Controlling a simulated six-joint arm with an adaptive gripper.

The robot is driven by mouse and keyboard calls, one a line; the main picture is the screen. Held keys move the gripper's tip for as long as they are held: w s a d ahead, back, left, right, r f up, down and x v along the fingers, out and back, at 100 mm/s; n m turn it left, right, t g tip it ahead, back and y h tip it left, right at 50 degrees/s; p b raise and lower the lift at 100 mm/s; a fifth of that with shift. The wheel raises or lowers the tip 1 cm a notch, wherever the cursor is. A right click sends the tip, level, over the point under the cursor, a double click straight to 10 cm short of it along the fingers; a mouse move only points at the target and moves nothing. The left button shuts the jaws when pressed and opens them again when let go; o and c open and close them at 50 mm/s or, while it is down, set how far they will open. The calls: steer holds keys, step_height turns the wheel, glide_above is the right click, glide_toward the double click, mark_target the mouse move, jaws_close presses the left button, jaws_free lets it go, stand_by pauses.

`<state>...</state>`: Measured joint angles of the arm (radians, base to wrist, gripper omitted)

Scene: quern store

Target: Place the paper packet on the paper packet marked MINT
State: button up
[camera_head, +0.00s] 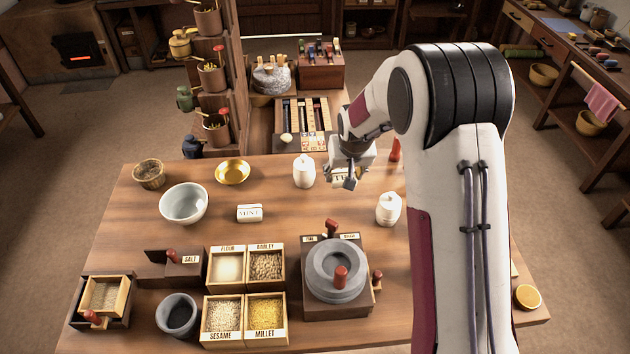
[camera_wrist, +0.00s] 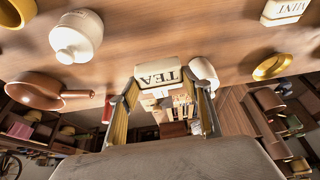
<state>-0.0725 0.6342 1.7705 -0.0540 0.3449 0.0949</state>
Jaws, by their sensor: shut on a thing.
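The paper packet marked MINT (camera_head: 249,213) lies on the table left of centre, label upright toward the camera. It also shows in the top right corner of the wrist view (camera_wrist: 286,11). My gripper (camera_head: 345,180) is over the back part of the table, to the right of and behind the MINT packet. In the wrist view its two fingers (camera_wrist: 159,89) are shut on a pale paper packet marked TEA (camera_wrist: 158,76), whose lettering appears upside down. In the head view the gripper hides most of that packet.
A white lidded jar (camera_head: 304,172) stands between my gripper and the MINT packet, farther back. Another white jar (camera_head: 388,209) stands right. A white bowl (camera_head: 183,204) and a brass dish (camera_head: 233,171) are left. Grain boxes (camera_head: 266,265) and a quern (camera_head: 337,271) fill the front.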

steer(key=a+n+y, duration=0.1)
steer(key=a+n, duration=0.1)
steer(key=a, duration=1.1)
step_height(320, 180, up, 3)
steer(key=n, duration=0.2)
glide_above(248, 207)
steer(key=s, duration=0.2)
steer(key=shift+w+d+r+g+y, duration=0.1)
steer(key=shift+d+r+g+y, duration=0.05)
steer(key=shift+d+g+y, duration=0.2)
steer(key=shift+f, duration=3.1)
steer(key=shift+f, duration=1.9)
